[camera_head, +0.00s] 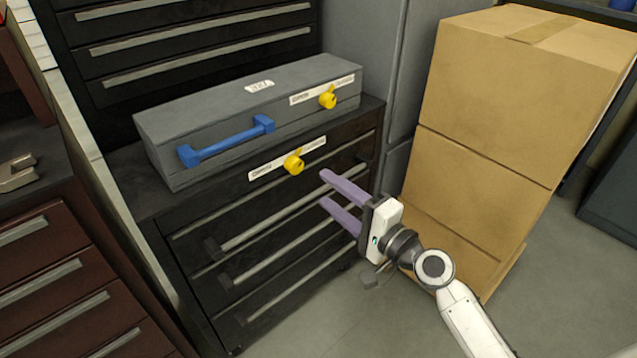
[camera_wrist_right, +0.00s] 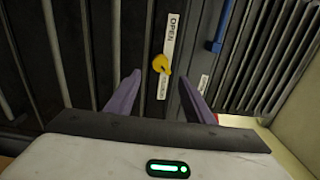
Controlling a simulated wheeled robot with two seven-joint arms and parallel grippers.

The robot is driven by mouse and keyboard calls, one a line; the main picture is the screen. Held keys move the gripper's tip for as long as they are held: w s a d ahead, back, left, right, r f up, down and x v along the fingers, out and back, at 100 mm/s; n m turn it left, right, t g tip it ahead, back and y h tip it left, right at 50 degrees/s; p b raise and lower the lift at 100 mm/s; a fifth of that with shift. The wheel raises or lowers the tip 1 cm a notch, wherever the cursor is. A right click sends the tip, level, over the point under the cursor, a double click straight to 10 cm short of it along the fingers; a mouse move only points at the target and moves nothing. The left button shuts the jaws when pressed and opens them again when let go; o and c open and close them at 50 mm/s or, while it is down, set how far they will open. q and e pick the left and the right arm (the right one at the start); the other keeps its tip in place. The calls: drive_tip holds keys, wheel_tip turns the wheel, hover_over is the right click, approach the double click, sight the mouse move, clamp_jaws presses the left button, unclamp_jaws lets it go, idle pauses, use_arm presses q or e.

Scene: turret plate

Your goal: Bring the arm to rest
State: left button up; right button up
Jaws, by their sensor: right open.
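My right gripper (camera_head: 325,190) has two purple fingers, spread apart with nothing between them. In the head view it is in front of the black drawer cabinet (camera_head: 190,240), to the lower right of a yellow knob (camera_head: 293,164) on the cabinet's top front. In the right wrist view, the fingers (camera_wrist_right: 155,95) point toward the cabinet, and the yellow knob (camera_wrist_right: 161,64) shows beyond them on a white label strip reading OPEN. Whether the fingers touch the cabinet cannot be told, but a gap seems to show. My left gripper is not in view.
A grey case (camera_head: 240,110) with a blue handle (camera_head: 228,140) and a second yellow knob (camera_head: 327,97) lies on the cabinet. Stacked cardboard boxes (camera_head: 490,130) stand close on the right. A brown drawer unit (camera_head: 60,280) stands at left. Some floor is free below the gripper.

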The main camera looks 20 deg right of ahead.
drive_tip(key=shift+s+d, duration=0.15)
drive_tip(key=shift+s, duration=0.25)
drive_tip(key=s+a+f+n+g+h+p, duration=0.1)
drive_tip(key=s+a+f+n+g+p, duration=0.1)
drive_tip(key=s+f+n, duration=0.3)
drive_tip(key=s+a+f+n+g+h+p, duration=0.1)
drive_tip(key=s+a+f+n+g+p, duration=0.1)
drive_tip(key=s, duration=0.9)
drive_tip(key=s+a+f+n+g+h+p, duration=0.1)
drive_tip(key=s+f+n+g+p, duration=0.3)
drive_tip(key=s+f+n, duration=0.4)
drive_tip(key=shift+s+a+f+n+h+p, duration=0.3)
drive_tip(key=shift+s+a+n+p, duration=0.15)
drive_tip(key=shift+a+n+p, duration=0.35)
drive_tip(key=shift+a, duration=0.1)
